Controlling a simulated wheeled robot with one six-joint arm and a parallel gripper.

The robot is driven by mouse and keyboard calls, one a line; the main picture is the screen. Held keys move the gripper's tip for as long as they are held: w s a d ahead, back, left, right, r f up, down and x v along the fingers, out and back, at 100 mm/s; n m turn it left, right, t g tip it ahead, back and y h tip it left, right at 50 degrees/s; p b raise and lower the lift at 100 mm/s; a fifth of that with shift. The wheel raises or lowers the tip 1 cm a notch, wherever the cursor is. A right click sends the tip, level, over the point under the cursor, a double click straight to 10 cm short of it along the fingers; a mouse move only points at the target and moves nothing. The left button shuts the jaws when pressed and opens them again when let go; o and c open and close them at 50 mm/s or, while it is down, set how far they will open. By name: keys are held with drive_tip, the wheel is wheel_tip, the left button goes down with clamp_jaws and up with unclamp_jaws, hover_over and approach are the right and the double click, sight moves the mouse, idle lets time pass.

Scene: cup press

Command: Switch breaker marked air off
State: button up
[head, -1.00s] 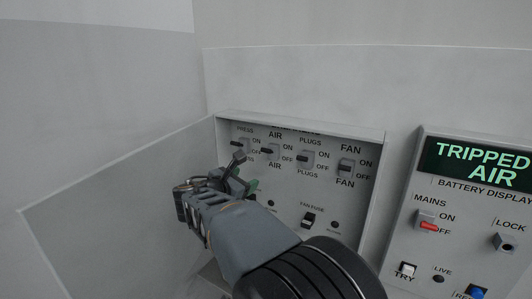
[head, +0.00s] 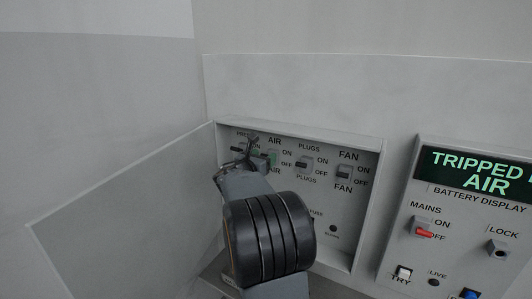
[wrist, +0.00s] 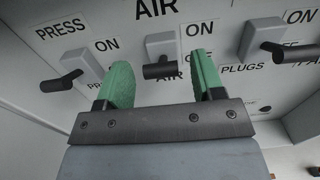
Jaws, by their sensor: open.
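The breaker marked AIR is a light grey switch (wrist: 161,46) with a black lever (wrist: 158,71) in the wrist view. ON and OFF labels stand to its right. My gripper (wrist: 161,64) is open, its green-padded fingers on either side of the AIR lever with a gap on both sides; nothing is held. Whether the lever is up or down is hard to tell. In the head view my gripper (head: 257,155) hides most of the AIR switch.
The PRESS breaker (wrist: 87,67) is close on the left and the PLUGS breaker (wrist: 262,38) on the right. The FAN breaker (head: 345,170) is farther right. The MAINS switch (head: 423,229) is on the neighbouring panel. A raised rim frames the breaker panel, with a side wall at left.

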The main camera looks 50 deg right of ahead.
drive_tip(key=shift+x, duration=0.9)
drive_tip(key=shift+c, duration=0.2)
